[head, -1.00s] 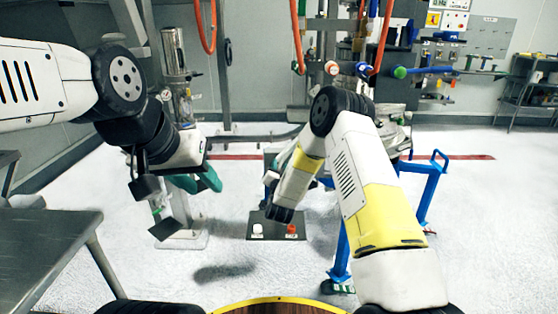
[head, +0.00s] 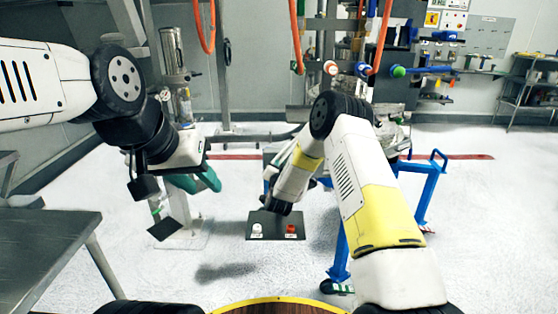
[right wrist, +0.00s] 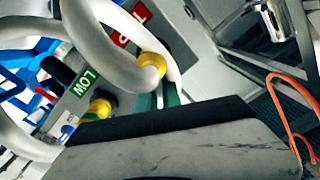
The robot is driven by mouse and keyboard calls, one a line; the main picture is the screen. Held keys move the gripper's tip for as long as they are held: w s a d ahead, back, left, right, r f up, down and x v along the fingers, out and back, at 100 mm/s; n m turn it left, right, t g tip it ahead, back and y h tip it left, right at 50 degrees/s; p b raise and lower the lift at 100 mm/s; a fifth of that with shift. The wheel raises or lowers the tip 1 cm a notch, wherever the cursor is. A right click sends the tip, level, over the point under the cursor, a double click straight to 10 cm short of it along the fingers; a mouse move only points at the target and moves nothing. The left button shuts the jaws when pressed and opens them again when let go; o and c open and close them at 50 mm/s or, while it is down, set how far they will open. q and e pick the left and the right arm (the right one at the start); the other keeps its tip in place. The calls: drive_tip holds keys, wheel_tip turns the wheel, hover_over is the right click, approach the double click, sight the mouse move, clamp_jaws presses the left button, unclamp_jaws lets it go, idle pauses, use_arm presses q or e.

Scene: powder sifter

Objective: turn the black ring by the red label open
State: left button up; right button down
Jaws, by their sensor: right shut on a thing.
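In the right wrist view a red label (right wrist: 131,22) sits on a grey panel beside a yellow fitting (right wrist: 151,66) with a white hose. A green LOW label (right wrist: 83,82) is further left, near another yellow fitting. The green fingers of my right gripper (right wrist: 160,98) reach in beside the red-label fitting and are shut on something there. The black ring itself is hidden by the fingers, the hose and the dark gripper body. In the head view my right gripper is hidden behind its own arm. My left gripper (head: 196,184) hangs open and empty, its green fingers apart.
In the head view a dark button box with a white button (head: 257,230) and a red button (head: 291,230) is just below my right wrist. A blue frame (head: 428,190) stands to the right, a grey table (head: 45,250) at left. White hoses (right wrist: 95,35) crowd my right gripper.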

sight(269, 158)
drive_tip(key=shift+a, duration=0.1)
drive_tip(key=n, duration=0.2)
drive_tip(key=a+n, duration=0.1)
drive_tip(key=n, duration=0.1)
drive_tip(key=a+n, duration=0.1)
drive_tip(key=n, duration=0.1)
drive_tip(key=shift+r, duration=0.2)
drive_tip(key=n, duration=0.2)
drive_tip(key=a+n, duration=0.1)
drive_tip(key=n, duration=0.2)
drive_tip(key=shift+a+f+n, duration=0.25)
drive_tip(key=shift+n, duration=0.15)
drive_tip(key=c, duration=1.5)
unclamp_jaws()
